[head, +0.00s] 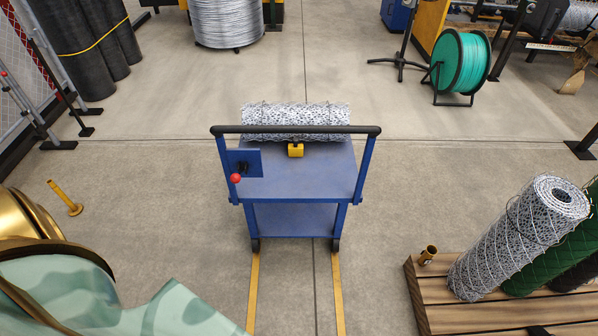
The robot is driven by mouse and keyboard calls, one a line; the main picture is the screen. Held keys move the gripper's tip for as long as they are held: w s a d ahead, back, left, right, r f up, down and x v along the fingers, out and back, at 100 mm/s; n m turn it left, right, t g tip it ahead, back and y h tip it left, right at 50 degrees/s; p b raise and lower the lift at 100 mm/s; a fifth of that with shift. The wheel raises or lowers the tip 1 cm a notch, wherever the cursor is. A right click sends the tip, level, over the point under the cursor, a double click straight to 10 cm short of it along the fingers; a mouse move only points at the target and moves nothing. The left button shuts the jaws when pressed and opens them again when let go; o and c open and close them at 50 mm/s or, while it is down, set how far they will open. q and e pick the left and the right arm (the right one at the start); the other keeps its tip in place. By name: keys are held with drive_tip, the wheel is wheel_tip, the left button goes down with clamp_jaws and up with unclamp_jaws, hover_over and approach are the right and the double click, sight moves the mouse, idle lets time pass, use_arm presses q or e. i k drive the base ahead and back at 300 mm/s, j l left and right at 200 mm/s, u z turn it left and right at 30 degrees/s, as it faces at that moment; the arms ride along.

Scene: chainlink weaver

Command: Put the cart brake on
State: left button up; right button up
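A blue two-shelf cart (300,180) stands in the middle of the head view, with a black push bar (296,129) across its near side. A small blue plate (245,162) sits at the cart's left, below the bar. A lever with a red ball knob (236,179) hangs from it, pointing down. I cannot tell from its pose whether the brake is on. A roll of wire mesh (297,115) lies across the far end of the top shelf, with a small yellow block (296,150) in front of it. Neither of my grippers is in view.
Two yellow floor lines (253,290) run toward me from the cart. A green spool (461,62) stands behind. The floor around the cart is clear.

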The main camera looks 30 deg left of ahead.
sight(234, 178)
drive_tip(key=u, duration=1.55)
